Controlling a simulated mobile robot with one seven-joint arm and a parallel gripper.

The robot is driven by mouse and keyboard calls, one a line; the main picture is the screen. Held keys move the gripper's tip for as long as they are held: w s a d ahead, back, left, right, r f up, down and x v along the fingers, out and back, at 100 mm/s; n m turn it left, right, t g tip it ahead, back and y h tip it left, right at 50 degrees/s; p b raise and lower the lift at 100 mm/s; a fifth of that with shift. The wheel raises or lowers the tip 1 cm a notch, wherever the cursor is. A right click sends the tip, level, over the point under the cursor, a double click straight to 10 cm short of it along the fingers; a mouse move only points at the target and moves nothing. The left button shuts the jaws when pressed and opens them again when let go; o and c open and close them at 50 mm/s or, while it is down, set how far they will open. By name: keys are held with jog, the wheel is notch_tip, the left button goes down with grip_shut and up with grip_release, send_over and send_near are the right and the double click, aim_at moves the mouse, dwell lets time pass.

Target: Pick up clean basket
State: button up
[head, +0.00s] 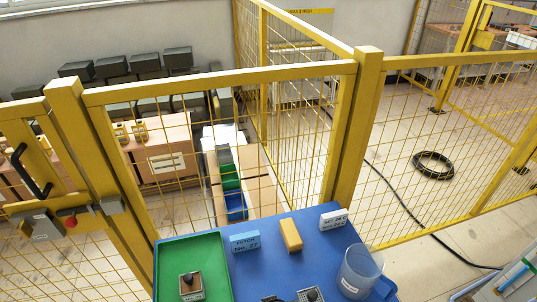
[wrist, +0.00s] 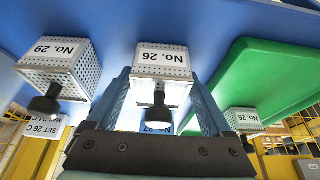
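In the wrist view a small perforated metal basket (wrist: 161,90) with a white label reading No. 26 and a dark knob sits between the two fingers of my gripper (wrist: 161,95). The fingers stand wide apart on either side of it; firm contact does not show. A second basket (wrist: 62,75), labelled No. 29, is to the left, clear of the fingers; it shows in the head view (head: 310,295). Another basket (wrist: 243,120) stands on the green tray (wrist: 265,80); the head view shows it too (head: 191,286). My gripper is not clearly seen in the head view.
The blue table (head: 280,270) also holds a blue label block (head: 245,242), an orange block (head: 291,235), a white label block (head: 334,219) and a clear beaker (head: 359,271). Yellow mesh fencing (head: 220,150) stands just behind the table.

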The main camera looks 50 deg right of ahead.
jog(key=c, duration=1.1)
